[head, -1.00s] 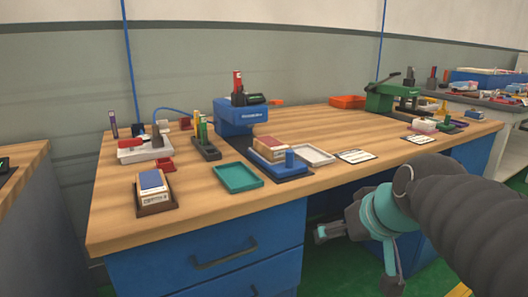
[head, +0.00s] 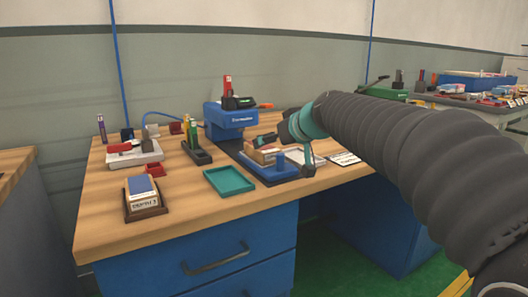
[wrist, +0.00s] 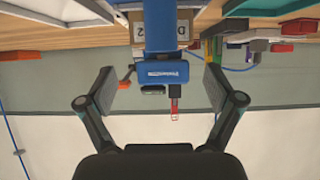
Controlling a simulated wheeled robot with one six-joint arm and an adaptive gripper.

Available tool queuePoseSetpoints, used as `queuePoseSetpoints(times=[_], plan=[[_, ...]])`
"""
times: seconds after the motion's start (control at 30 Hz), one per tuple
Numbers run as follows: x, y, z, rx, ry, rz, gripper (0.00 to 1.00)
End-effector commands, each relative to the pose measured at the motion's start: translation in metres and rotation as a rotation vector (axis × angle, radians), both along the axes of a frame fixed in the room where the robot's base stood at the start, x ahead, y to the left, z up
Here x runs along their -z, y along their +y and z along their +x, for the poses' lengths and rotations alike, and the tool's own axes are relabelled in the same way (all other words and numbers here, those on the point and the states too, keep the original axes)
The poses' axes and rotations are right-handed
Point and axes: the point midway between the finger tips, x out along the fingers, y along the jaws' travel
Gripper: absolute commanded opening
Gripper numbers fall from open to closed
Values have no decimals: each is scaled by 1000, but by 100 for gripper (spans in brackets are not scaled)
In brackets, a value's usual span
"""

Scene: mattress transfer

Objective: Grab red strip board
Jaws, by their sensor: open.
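A red upright strip (head: 228,86) stands on top of the blue machine (head: 224,117) in the head view; it looks like the red strip board. It also shows in the upside-down wrist view (wrist: 174,100), against the wall. A black rack (head: 197,155) left of the machine holds green and yellow strips (head: 191,131); a red piece is close by, and I cannot tell whether it is in the rack. My gripper (head: 263,139) is over the bench, right of the machine. In the wrist view my gripper (wrist: 160,86) is open with empty jaws, facing the machine.
A green press (head: 385,92) is partly behind my arm.

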Motion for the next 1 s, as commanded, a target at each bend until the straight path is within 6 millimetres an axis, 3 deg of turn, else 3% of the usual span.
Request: queuePoseSetpoints(times=[0.43, 0.7, 0.97, 1.0], plan=[[17, 17, 22, -2, 1, 0, 92], [36, 34, 47, 1, 1, -1, 92], [38, 36, 49, 1, 0, 0, 92], [38, 36, 49, 1, 1, -1, 82]])
